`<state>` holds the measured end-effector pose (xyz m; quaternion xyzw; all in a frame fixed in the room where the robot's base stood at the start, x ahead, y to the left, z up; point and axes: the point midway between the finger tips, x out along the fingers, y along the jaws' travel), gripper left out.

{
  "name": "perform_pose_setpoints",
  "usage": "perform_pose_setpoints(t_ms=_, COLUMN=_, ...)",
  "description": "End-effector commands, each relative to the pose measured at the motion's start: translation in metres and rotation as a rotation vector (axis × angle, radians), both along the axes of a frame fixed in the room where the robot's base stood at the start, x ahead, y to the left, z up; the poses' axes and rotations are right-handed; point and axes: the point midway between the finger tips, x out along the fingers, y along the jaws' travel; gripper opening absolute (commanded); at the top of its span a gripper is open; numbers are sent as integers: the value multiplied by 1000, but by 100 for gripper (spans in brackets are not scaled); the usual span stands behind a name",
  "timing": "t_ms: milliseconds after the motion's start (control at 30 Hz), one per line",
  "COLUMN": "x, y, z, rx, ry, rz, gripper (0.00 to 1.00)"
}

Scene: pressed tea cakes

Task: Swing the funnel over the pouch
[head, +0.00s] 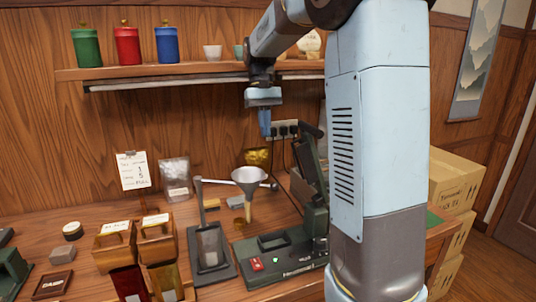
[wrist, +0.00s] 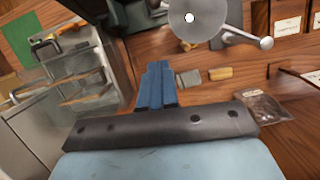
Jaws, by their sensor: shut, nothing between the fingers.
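The funnel (head: 249,176) is pale metal, on a swing arm from a dark post (head: 199,192). Its spout hangs to the right of the pouch stand. In the wrist view the funnel (wrist: 196,18) shows near the top edge, with a knobbed handle (wrist: 245,37) at its right. A greyish, see-through pouch (head: 209,243) stands upright in a dark stand (head: 225,272), left of the funnel; I cannot make it out in the wrist view. My gripper (head: 265,131) is shut and empty, high above the funnel, apart from it. Its blue fingers (wrist: 157,68) show in the wrist view.
Wooden boxes (head: 115,246) stand left of the pouch. A clear bag (head: 175,178) lies behind. A shelf (head: 190,70) with canisters runs behind my gripper.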

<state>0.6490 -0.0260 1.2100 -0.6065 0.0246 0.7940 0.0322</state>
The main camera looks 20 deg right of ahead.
Motion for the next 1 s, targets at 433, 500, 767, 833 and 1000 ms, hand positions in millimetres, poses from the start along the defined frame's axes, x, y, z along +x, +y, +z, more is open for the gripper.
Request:
perform_pose_setpoints(t_ms=433, x=-19, y=1, z=-68, rx=0, ry=3, rz=-1, gripper=0)
perform_pose_setpoints(t_ms=500, x=-22, y=1, z=-79, rx=0, ry=3, rz=-1, gripper=0)
perform_pose_setpoints(t_ms=767, x=-49, y=3, z=-98, rx=0, ry=-1, rz=-1, gripper=0)
perform_pose_setpoints(t_ms=833, x=-55, y=4, z=-100, rx=0, ry=-1, rz=-1, gripper=0)
perform_pose_setpoints(t_ms=1000, x=-63, y=4, z=-102, rx=0, ry=0, rz=-1, gripper=0)
